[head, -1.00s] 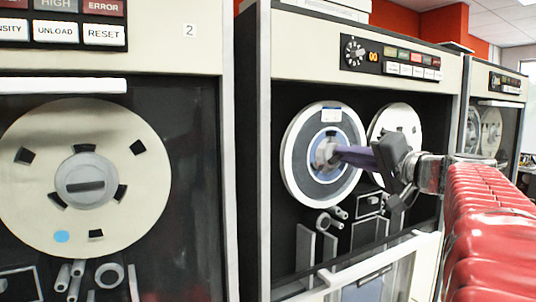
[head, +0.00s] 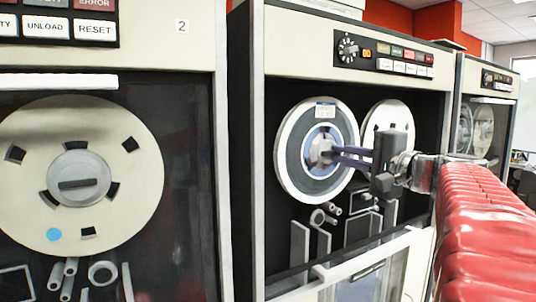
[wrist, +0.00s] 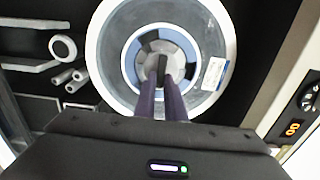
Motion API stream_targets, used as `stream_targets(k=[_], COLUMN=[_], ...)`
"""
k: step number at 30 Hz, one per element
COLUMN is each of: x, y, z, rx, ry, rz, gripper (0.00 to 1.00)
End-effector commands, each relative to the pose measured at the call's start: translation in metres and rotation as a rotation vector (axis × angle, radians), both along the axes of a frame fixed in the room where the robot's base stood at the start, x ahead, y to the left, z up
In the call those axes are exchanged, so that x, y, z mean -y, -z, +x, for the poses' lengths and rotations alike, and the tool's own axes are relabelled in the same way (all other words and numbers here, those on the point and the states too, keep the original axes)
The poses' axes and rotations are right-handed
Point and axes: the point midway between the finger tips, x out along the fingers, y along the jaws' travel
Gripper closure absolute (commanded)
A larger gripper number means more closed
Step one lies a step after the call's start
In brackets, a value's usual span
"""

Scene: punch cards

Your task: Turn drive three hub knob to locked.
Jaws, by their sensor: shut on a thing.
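The reel (head: 290,165) on the middle drive has a blue inner ring and a grey hub, with a white label near its top. In the wrist view the hub knob (wrist: 162,68) is a dark bar at the hub's centre, running roughly up and down the picture. My gripper (head: 335,155) is shut on the knob, with its two purple fingers reaching in from the right. The wrist view shows the fingertips (wrist: 161,84) on either side of the knob's near end. In the head view the fingers partly hide the knob. No locked marking can be made out.
The left drive, labelled 2 (head: 181,26), has a cream reel (head: 120,140). A second reel (head: 378,120) sits behind my gripper on the middle drive. That drive's dial (head: 347,47) and button panel are above. Guide rollers (head: 320,216) lie below the reel.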

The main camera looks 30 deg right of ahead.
Motion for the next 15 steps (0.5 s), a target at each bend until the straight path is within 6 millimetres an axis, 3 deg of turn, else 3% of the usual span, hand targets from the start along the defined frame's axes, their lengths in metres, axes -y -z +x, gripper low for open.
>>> stream_targets(k=[7, 8, 15], x=[0.0031, 0.0031, 0.0019], y=[0.0035, 0.0036, 0.0024], z=[-0.0002, -0.0002, 0.0000], rx=[-0.005, -0.005, -0.004], ry=[0.006, 0.007, 0.004], rz=[0.003, 0.003, 0.002], gripper=[1.00, 0.89, 0.72])
